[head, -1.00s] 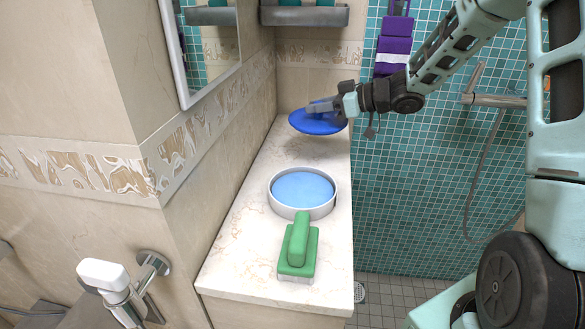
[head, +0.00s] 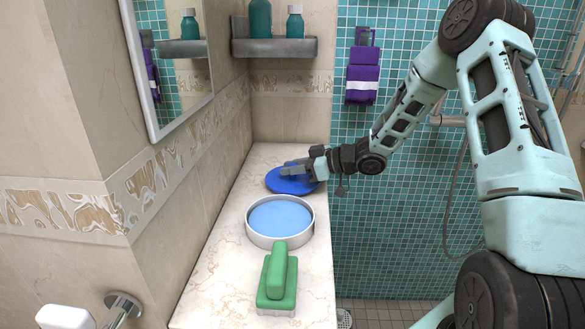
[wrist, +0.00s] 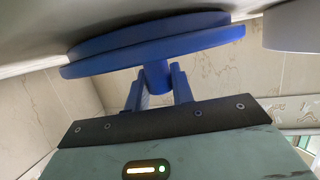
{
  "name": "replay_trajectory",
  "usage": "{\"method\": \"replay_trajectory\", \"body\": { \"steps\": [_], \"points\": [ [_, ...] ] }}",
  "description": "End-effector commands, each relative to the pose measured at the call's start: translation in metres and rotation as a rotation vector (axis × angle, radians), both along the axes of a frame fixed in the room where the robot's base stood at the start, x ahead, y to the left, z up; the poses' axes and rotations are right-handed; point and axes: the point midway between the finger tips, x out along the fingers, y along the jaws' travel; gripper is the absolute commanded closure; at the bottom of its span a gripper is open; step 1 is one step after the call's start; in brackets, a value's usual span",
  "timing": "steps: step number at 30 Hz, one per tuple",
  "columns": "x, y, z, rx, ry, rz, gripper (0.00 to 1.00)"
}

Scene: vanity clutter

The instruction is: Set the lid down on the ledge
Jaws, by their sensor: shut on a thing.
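The blue round lid (head: 292,186) is at the far part of the pale marble ledge (head: 212,262), behind the round tin. In the wrist view, the two fingers stand on either side of the blue knob (wrist: 157,78), and the lid's disc (wrist: 150,38) lies very close to the ledge surface. Whether it touches fully I cannot tell. The lid looks about level.
A white-rimmed tin with a blue inside (head: 280,219) stands in front of the lid, close to it. A green brush (head: 278,280) lies nearer. A wall is on the left. Bottles (head: 260,18) stand on a shelf (head: 275,47); a purple cloth (head: 362,75) hangs behind.

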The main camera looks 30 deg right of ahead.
Motion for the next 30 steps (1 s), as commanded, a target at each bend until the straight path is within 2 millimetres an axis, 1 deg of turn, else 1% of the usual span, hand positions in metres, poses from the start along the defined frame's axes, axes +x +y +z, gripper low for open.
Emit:
{"method": "replay_trajectory", "body": {
  "steps": [3, 4, 5, 6, 14, 17, 20, 23, 30],
  "points": [
    [0.000, 0.000, -0.003, 0.001, 0.001, 0.000, 0.99],
    [0.000, 0.000, -0.004, 0.001, 0.001, 0.000, 0.74],
    [0.000, 0.000, -0.003, 0.000, 0.000, 0.000, 0.65],
    [0.000, 0.000, -0.003, 0.000, 0.000, 0.000, 0.55],
    [0.000, 0.000, -0.003, 0.000, 0.000, 0.000, 0.55],
    [0.000, 0.000, 0.002, -0.001, -0.001, 0.000, 0.55],
    [-0.008, -0.009, 0.004, -0.001, -0.001, -0.003, 0.55],
    [-0.020, -0.021, 0.009, -0.002, 0.000, -0.004, 0.55],
    [-0.055, -0.056, 0.024, -0.002, 0.000, -0.004, 0.55]
  ]
}}
